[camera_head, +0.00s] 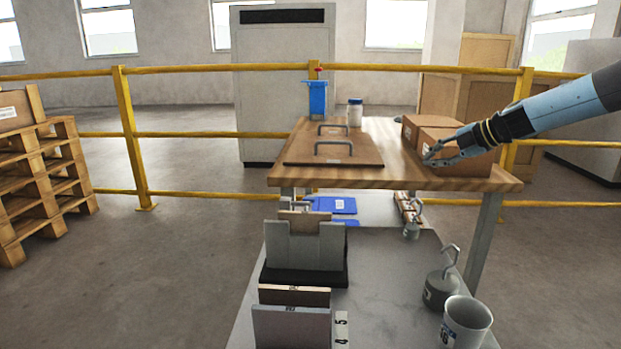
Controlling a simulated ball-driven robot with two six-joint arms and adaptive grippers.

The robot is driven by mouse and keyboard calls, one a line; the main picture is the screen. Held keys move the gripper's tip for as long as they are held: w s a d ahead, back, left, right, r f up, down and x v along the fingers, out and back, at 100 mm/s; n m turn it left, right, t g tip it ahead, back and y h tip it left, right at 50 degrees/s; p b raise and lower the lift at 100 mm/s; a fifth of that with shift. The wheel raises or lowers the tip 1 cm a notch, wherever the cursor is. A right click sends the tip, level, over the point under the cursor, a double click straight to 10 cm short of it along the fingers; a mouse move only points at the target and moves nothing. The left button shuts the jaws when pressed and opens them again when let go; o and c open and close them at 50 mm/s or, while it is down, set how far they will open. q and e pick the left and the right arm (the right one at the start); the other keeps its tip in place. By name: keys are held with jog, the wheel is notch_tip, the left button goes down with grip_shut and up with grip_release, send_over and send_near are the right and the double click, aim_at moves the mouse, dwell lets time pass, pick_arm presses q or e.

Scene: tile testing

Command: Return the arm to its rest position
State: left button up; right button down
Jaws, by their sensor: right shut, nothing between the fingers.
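My right arm comes in from the right edge. My right gripper (434,156) is shut and empty, above the right part of the wooden table (470,183). It is in front of the cardboard boxes (468,165) in the picture. I cannot tell whether it touches them. My left gripper is not in view.
The lower grey table (384,270) holds tiles in a stand (304,246), weights (440,288) and a white cup (466,322). Yellow railing (190,134) runs behind.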

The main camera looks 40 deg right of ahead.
jog(key=shift+s+f, duration=0.15)
jog(key=shift+d, duration=0.1)
dwell(0.4)
